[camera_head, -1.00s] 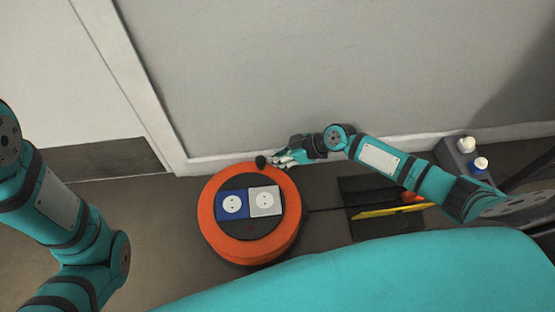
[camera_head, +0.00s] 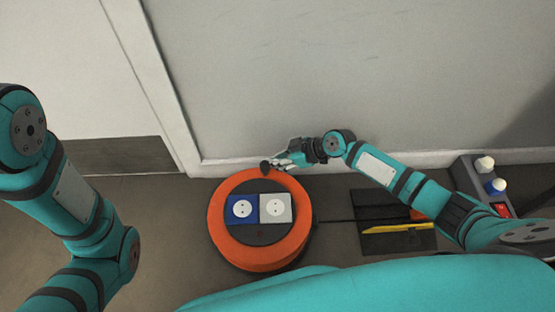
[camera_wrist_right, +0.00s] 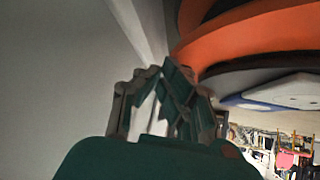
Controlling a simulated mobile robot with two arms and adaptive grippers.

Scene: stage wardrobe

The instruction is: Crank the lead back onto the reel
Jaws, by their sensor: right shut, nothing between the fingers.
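An orange cable reel (camera_head: 232,250) lies flat on the floor, with a blue and a white socket on its dark centre. A small dark crank knob (camera_head: 265,167) stands near its far rim. My right gripper (camera_head: 275,163) is shut with nothing held, its fingertips right beside the knob; contact is unclear. In the right wrist view, its fingers (camera_wrist_right: 165,105) are close to the orange reel (camera_wrist_right: 250,35). The thin dark lead (camera_head: 335,220) runs from the reel's right side onto a dark mat (camera_head: 372,200). My left arm shows at left, but its gripper is out of view.
A yellow strip (camera_head: 397,229) lies on the mat, with an orange-red item partly behind my right arm. The wall (camera_head: 330,70) rises close behind the reel. Floor left of the reel is clear.

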